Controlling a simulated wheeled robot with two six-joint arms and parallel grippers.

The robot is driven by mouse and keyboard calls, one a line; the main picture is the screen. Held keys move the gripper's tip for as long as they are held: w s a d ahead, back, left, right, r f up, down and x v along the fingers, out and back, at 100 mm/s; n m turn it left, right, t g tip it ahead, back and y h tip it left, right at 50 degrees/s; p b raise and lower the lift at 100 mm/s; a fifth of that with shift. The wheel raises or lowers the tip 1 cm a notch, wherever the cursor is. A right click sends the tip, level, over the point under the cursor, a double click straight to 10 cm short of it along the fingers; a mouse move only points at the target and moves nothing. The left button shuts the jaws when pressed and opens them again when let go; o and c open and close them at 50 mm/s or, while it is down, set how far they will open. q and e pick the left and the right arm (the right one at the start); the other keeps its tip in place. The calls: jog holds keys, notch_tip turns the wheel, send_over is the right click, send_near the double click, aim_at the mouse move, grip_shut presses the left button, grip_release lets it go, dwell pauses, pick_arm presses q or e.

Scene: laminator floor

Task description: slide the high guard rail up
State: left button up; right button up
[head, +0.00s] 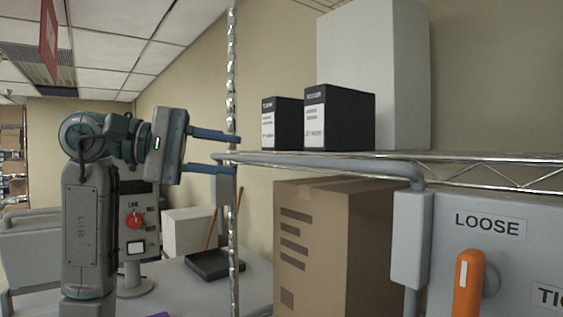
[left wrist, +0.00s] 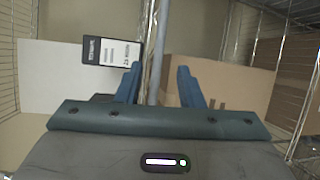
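The high guard rail (head: 320,162) is a grey bent tube running across the front of the wire shelf, with grey sleeves (head: 411,240) at its ends. It stands low, about level with the shelf. My left gripper (head: 238,152) is at the rail's left end, its two blue fingers apart, one above and one below the rail's height. In the left wrist view the rail (left wrist: 160,55) runs between the open fingers with gaps showing on both sides; I see no contact. My right gripper is not in view.
A chrome post (head: 232,70) stands close by the left fingers. Two black boxes (head: 340,118) and a tall white box (head: 375,60) stand on the shelf. A cardboard box (head: 335,245) is below. A panel marked LOOSE (head: 487,225) has an orange handle (head: 467,285).

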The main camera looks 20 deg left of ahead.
aim_at(266, 159)
pick_arm(q)
jog(key=shift+y, duration=0.4)
jog(key=p+x, duration=0.1)
jog(key=x, duration=0.2)
jog(key=p+x, duration=0.4)
jog(key=x, duration=0.1)
jog(key=shift+w+d+r, duration=0.3)
jog(key=shift+d, duration=0.05)
jog(key=shift+w+d+f, duration=0.15)
jog(key=shift+d, duration=0.25)
jog(key=shift+w+f, duration=0.1)
grip_shut()
